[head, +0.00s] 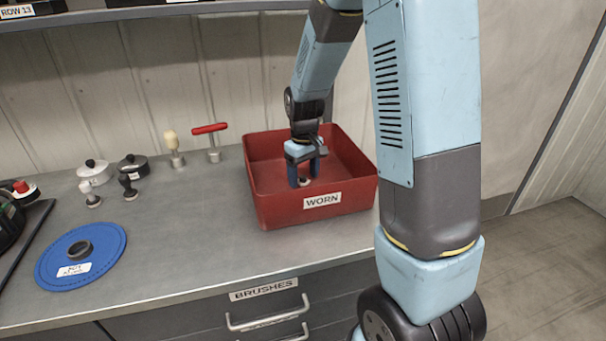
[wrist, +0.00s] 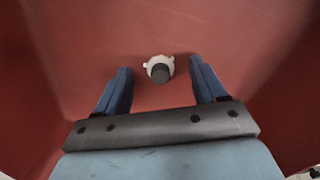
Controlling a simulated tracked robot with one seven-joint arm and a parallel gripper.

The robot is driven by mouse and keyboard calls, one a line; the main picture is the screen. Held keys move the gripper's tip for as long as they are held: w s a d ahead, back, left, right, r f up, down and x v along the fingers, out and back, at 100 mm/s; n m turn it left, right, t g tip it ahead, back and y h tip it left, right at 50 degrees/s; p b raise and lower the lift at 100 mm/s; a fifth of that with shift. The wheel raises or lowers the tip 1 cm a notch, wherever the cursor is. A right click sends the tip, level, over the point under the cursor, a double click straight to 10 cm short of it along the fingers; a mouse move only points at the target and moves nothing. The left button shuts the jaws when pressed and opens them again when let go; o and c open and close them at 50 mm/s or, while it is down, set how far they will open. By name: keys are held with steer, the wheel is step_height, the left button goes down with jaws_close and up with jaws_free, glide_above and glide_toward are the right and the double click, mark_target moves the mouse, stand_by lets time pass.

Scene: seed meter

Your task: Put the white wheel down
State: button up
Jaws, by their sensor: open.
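In the wrist view my gripper (wrist: 160,68) is open, with clear red floor between the wheel and each finger. The wheel lies between the fingertips and touches neither. In the head view only a small pale part of the wheel (head: 304,183) shows between the fingers.
Left of the bin stand a red T-handled tool (head: 212,140), a pale-knobbed tool (head: 174,148), two lidded pots and a small black-handled piece (head: 128,186). A blue round mat (head: 50,272) with a dark ring lies front left. The bin walls surround my gripper.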

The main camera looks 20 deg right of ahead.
mark_target(304, 177)
step_height(304, 177, up, 12)
steer(key=s+d+r+m+t, duration=0.1)
steer(key=s+r, duration=0.4)
steer(key=s, duration=0.7)
steer(key=s+d+r+m+t, duration=0.2)
steer(key=s+r, duration=0.4)
steer(key=s, duration=0.6)
steer(key=shift+r+m+t, duration=0.2)
steer(key=shift+m+t, duration=0.6)
steer(key=shift+t, duration=0.5)
steer(key=shift+d, duration=0.1)
